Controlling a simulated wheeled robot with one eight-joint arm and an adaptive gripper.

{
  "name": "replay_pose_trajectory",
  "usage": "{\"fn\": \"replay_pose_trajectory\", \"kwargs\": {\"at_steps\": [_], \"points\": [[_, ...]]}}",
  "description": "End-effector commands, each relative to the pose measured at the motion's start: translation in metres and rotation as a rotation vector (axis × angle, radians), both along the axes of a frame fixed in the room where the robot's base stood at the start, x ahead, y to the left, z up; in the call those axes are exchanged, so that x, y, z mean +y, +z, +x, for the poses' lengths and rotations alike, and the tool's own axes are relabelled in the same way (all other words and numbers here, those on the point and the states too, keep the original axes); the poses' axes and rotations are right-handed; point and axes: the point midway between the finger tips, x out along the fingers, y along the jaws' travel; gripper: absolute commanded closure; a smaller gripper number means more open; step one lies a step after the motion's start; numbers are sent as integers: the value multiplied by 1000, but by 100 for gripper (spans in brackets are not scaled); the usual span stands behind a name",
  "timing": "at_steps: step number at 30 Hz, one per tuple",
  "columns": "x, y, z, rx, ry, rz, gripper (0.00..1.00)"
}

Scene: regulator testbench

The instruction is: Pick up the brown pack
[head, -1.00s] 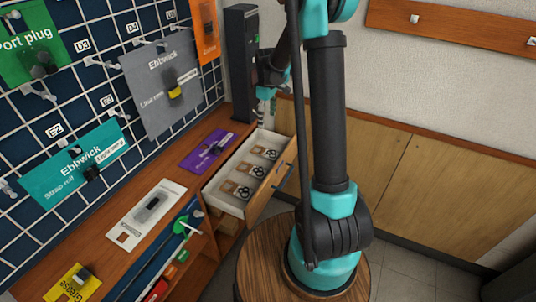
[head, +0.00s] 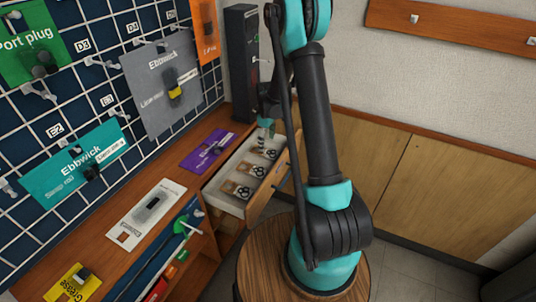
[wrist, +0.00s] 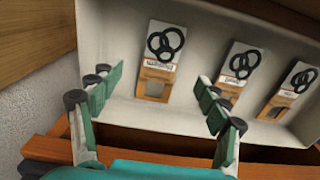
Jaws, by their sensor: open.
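Three similar packs with brown card bodies and black rings lie in the open, pale-lined drawer (head: 225,206). In the head view there is a far pack (head: 269,153), a middle pack (head: 251,170) and a near pack (head: 236,190). The wrist view shows a left pack (wrist: 158,62), a middle pack (wrist: 238,72) and a right pack (wrist: 291,90). I cannot tell which one the task means. My gripper (wrist: 157,94) is open and empty, its fingers pointing into the drawer, with the left pack ahead between them. In the head view my gripper (head: 265,124) is above the drawer's far end.
The drawer's wooden front (head: 284,178) and walls stand around the packs. A purple pack (head: 208,151) and a white pack (head: 146,214) lie on the bench top. A dark upright device (head: 242,62) stands behind the drawer. Hanging packs fill the grid wall at left.

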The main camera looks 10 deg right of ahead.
Motion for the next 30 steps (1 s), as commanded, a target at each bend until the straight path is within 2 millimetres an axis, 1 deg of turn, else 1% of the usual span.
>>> {"fn": "replay_pose_trajectory", "kwargs": {"at_steps": [6, 9, 13, 19, 27, 30], "points": [[-5, -31, -5, 0, -1, 0, 24], [-5, -41, -5, -2, -1, -1, 24], [-5, -47, -5, -2, -1, -1, 24], [-5, -47, -5, -2, -1, -1, 24], [-5, -47, -5, -2, -1, -1, 58], [-5, -46, -5, -2, -1, -1, 69]]}}
